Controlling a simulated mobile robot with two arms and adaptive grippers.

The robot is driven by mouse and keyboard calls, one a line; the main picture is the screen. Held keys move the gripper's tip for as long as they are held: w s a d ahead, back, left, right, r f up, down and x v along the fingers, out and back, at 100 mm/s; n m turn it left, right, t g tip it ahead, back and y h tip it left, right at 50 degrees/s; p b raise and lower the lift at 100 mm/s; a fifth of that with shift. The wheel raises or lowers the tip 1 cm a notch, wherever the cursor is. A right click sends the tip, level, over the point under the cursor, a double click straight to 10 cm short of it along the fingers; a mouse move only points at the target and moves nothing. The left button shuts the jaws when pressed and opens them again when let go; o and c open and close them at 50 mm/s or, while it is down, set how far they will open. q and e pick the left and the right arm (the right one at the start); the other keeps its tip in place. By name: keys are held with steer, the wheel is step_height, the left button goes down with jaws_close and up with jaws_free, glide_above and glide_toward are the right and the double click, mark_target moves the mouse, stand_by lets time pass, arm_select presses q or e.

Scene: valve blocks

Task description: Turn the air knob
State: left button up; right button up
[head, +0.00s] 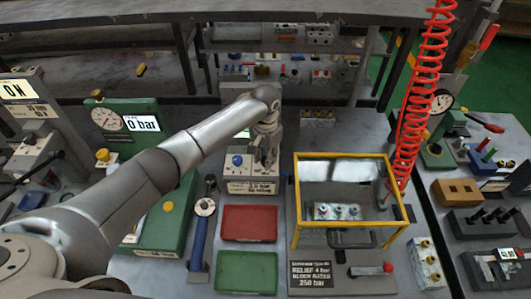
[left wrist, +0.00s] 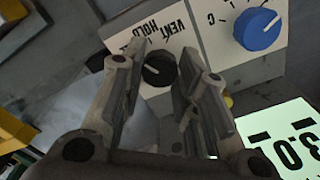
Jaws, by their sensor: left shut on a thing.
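A grey valve block (head: 236,176) with a blue knob (head: 237,160) stands left of the middle in the head view. My left gripper (head: 266,163) is at the block's right part, beside the blue knob. In the left wrist view a black knob (left wrist: 158,69) with a pale pointer line sits on a white face marked VENT and HOLD. The fingers of my left gripper (left wrist: 161,60) are on both sides of this black knob and shut on it. The blue knob (left wrist: 257,30) on the same block is free. The black knob is hidden in the head view.
A red tray (head: 249,236) and a green tray (head: 222,285) lie in front of the block. A yellow-framed clear box (head: 296,205) stands close on the right. A green gauge stand (head: 150,190) reading 0 bar is on the left. A red coiled hose (head: 415,100) hangs at right.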

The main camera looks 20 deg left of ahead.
arm_select(q)
steer(key=m+p, duration=0.1)
steer(key=m, duration=0.1)
steer(key=shift+r+m, duration=0.15)
steer(key=shift+m, duration=0.15)
steer(key=shift+m+p, duration=0.3)
steer(key=shift+m, duration=0.9)
steer(key=shift+d, duration=0.1)
steer(key=o, duration=1)
step_height(320, 180, up, 12)
steer(key=shift+f, duration=0.1)
